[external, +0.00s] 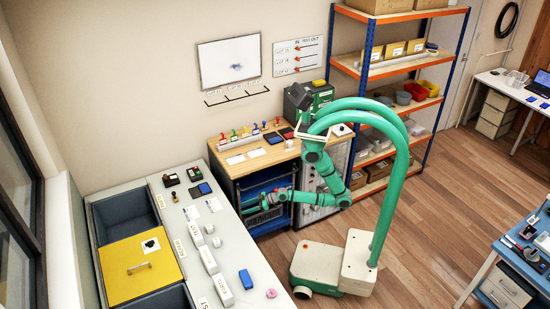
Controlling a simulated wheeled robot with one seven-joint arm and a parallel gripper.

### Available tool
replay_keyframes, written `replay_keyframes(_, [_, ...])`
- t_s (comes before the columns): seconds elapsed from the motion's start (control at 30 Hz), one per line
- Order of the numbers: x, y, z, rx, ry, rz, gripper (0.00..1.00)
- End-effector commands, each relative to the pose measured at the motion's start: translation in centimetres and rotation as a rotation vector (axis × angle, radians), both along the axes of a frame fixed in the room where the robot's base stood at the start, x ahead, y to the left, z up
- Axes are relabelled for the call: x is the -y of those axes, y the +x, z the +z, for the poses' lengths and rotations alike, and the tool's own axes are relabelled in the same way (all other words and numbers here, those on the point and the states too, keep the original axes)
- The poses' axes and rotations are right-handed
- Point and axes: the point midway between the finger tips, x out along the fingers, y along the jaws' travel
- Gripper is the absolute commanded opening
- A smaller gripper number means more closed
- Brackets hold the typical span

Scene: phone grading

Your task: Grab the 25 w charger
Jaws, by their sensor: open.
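My gripper (262,203) is at the end of my green arm, low in front of the open dark bay of the blue cabinet (228,183). It is open, and I see nothing held in it. No charger can be picked out by its label. Two small white blocks (209,228) (216,242) on the grey counter (265,293) are charger-like, but their markings are too small to read. They lie to the left of my gripper and apart from it. The inside of the bay is dark and partly hidden by my arm.
Stamps (245,132) stand on the cabinet's wooden top. Shelves (400,66) are behind. The floor (420,220) to the right is clear.

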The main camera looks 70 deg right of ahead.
Motion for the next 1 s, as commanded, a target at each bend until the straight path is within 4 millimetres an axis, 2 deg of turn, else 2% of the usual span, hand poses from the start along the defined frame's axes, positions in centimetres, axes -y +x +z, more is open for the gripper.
replay_keyframes(0.03, [-1.4,1.3,0.4,0.003,0.001,0.034,0.53])
replay_keyframes(0.2, [-5.5,4.1,1.0,-0.009,-0.005,0.147,0.53])
replay_keyframes(0.5, [-13.5,7.9,3.8,-0.009,-0.024,0.374,0.53])
replay_keyframes(0.6, [-15.2,8.4,4.5,-0.006,-0.031,0.424,0.53])
replay_keyframes(0.73, [-16.3,8.7,4.8,-0.005,-0.036,0.455,0.53])
replay_keyframes(1.0, [-18.8,10.9,3.5,-0.006,-0.037,0.460,0.53])
